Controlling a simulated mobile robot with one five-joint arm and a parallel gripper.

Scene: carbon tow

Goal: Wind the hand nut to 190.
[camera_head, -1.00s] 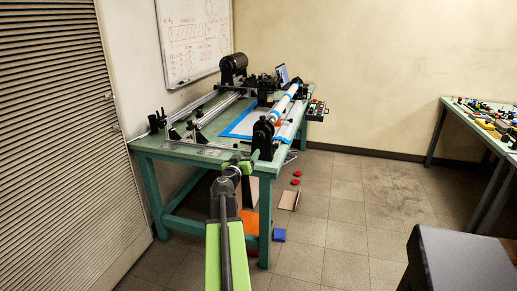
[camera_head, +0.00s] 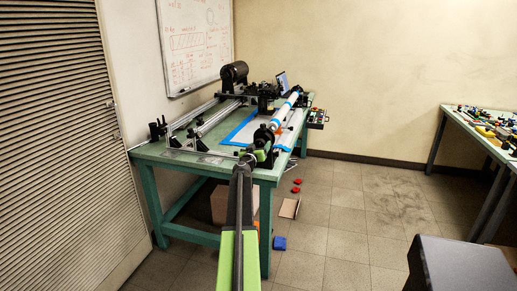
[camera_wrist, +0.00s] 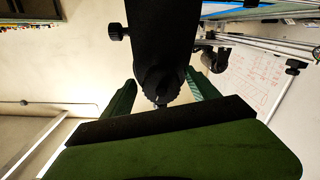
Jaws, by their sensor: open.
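My gripper (camera_head: 257,155) is at the near right corner of the green table, at the near end of the roller. In the wrist view its two dark green fingers stand apart, and my gripper (camera_wrist: 159,98) is open. A black round part with a ribbed rim, which looks like the hand nut (camera_wrist: 158,84), shows between the fingers on the end of a black body. I cannot tell whether the fingers touch it. In the head view the nut is not clear behind my gripper. The black end support (camera_head: 264,136) stands just beyond. No reading of 190 can be made out.
The white roller with blue bands (camera_head: 285,110) runs back from the support over the green table (camera_head: 180,158). A small black side knob (camera_wrist: 115,32) sticks out beside the nut's body. Red and blue pieces (camera_head: 280,243) lie on the floor. A cluttered bench (camera_head: 455,140) stands at right.

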